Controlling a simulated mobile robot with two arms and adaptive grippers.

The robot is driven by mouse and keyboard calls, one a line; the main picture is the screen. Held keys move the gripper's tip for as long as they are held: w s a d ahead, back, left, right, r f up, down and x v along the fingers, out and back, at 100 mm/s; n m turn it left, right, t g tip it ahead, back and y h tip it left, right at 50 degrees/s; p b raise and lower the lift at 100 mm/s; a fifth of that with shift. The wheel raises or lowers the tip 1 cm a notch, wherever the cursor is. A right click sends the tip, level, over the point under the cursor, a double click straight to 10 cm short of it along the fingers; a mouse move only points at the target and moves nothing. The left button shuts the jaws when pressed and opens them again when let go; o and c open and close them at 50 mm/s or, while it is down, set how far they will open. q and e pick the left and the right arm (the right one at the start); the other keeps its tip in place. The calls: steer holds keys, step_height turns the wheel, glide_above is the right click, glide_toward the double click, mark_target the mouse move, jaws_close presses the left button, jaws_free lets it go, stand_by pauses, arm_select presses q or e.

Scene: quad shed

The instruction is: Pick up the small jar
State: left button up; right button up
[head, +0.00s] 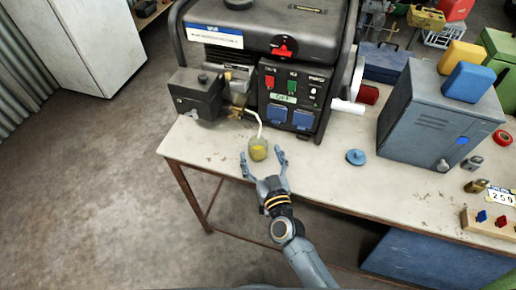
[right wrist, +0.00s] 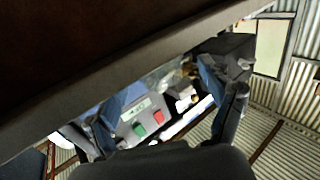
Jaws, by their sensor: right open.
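The small jar (head: 258,149) is clear glass with yellow liquid in it. It stands upright near the front edge of the worktable (head: 330,160), just in front of the generator, with a pale tube running down to it. My right gripper (head: 262,156) is open, its fingers pointing at the generator, one on each side of the jar in the head view. I cannot tell whether a finger touches it. In the right wrist view the open fingers (right wrist: 158,88) show with the generator panel beyond; the jar is not clear there. My left gripper is not in view.
The generator (head: 300,45) stands behind the jar, with a dark grey box (head: 195,95) at its left. A blue round knob-like piece (head: 356,157) and a grey-blue metal cabinet (head: 428,125) are to the right. The table's front edge (right wrist: 130,70) crosses the right wrist view closely.

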mark_target(261, 154)
steer(key=x, duration=0.4)
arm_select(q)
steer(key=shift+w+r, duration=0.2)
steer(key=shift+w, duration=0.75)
arm_select(e)
steer(key=shift+s, duration=0.1)
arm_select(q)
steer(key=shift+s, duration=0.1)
arm_select(e)
steer(key=shift+d, duration=0.1)
steer(key=shift+c, duration=0.2)
steer(key=c, duration=0.4)
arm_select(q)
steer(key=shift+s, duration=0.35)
arm_select(e)
steer(key=c, duration=1)
